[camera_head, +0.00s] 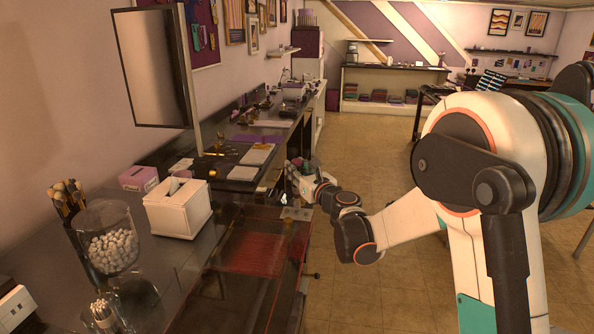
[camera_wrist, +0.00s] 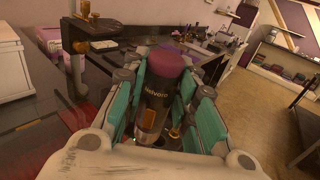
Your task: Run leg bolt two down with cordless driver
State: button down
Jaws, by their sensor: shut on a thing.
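My gripper (camera_head: 303,183) is at the front edge of the dark counter, and its teal finger pads show in the wrist view (camera_wrist: 172,112). It is shut on a dark cylinder with a purple end, an orange patch and pale lettering, which looks like the cordless driver (camera_wrist: 158,98). The driver stands roughly upright between the pads. Its lower end is hidden by my gripper. A small brass-coloured piece (camera_wrist: 175,132) shows beside the driver low between the fingers; I cannot tell whether it is leg bolt two or whether they touch.
A dark counter (camera_head: 190,255) runs along the left wall. It carries a white tissue box (camera_head: 178,208), a glass jar of white balls (camera_head: 108,245), a pink box (camera_head: 138,178) and several small tools. A framed mirror (camera_head: 150,70) stands over it. The tiled floor (camera_head: 370,150) behind is clear.

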aim_at(297, 160)
jog(key=shift+f+b, duration=0.95)
dwell(1.1)
jog(key=shift+s+f+b, duration=0.1)
jog(key=shift+f+b, duration=0.05)
jog(key=shift+b, duration=0.3)
dwell(0.8)
jog(key=shift+r, duration=0.2)
dwell(0.8)
jog(key=shift+r+p, duration=0.4)
jog(key=shift+r, duration=0.4)
dwell(0.3)
jog(key=shift+r+p, duration=1.45)
jog(key=shift+r, duration=0.75)
